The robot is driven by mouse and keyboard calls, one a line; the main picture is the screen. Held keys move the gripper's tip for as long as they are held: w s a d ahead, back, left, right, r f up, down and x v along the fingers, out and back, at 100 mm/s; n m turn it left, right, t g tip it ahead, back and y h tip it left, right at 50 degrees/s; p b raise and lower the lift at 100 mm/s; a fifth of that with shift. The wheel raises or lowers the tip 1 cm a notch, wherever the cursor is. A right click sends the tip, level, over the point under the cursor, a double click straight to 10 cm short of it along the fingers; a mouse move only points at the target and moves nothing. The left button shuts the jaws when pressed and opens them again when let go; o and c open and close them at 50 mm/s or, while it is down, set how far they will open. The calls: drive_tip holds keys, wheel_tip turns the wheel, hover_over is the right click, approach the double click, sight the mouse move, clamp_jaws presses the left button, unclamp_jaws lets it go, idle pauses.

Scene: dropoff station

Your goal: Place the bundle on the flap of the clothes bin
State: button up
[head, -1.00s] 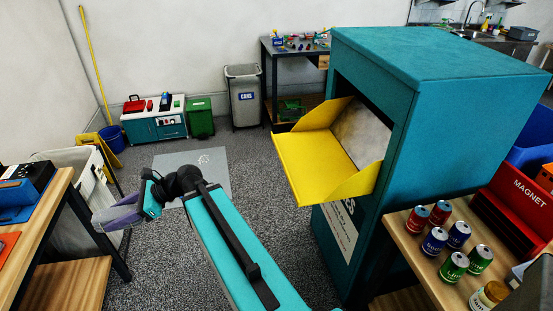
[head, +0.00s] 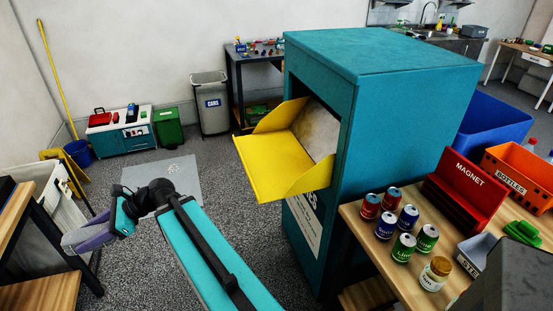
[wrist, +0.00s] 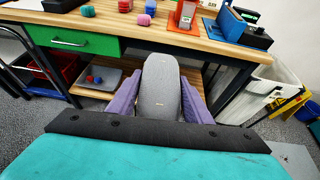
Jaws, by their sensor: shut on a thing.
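The bundle (wrist: 161,88) is a grey, rounded cloth-like roll in the wrist view. My gripper (head: 84,236) is shut on it, with a purple finger along each side. In the head view the gripper is at the lower left, held above the floor, and mostly hides the bundle. The clothes bin (head: 400,130) is a tall teal box right of centre in the head view. Its yellow flap (head: 270,165) is folded out to the left, with raised sides, and looks empty. My gripper is well to the left of the flap and apart from it.
A table (head: 355,230) with several cans, a jar and a red magnet box (head: 465,190) stands at the right, close to the bin. A wooden bench (wrist: 205,42) and a white bin (head: 35,200) are near my gripper. Grey floor lies open between gripper and flap.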

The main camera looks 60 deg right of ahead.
drive_tip(key=shift+d, duration=0.25)
drive_tip(key=s+d+m+t+h+p, duration=0.2)
drive_tip(key=d+m+t+h+p, duration=0.55)
drive_tip(key=d, duration=2.65)
drive_tip(key=s+d+f+m+g+h+p, duration=0.1)
drive_tip(key=s+d+m+h+p, duration=0.1)
drive_tip(key=s+d, duration=0.5)
drive_tip(key=s+d+f+m+g+h+p, duration=0.1)
drive_tip(key=s+d+m+h+p, duration=0.1)
drive_tip(key=s+d+m+h, duration=0.3)
drive_tip(key=s+d+f+m+g+h+p, duration=0.1)
drive_tip(key=s+d+m+g+h+p, duration=0.1)
drive_tip(key=s+d, duration=0.6)
drive_tip(key=shift+s+d+f+m+h+p, duration=0.1)
drive_tip(key=shift+s+d+m+h+p, duration=0.15)
drive_tip(key=shift+d+m+h, duration=0.6)
drive_tip(key=shift+s+d+m+h+p, duration=0.1)
drive_tip(key=shift+d+m+h+p, duration=0.15)
drive_tip(key=shift+d+h, duration=0.7)
drive_tip(key=shift+d+y, duration=0.3)
drive_tip(key=shift+y, duration=0.05)
drive_tip(key=shift+w, duration=0.15)
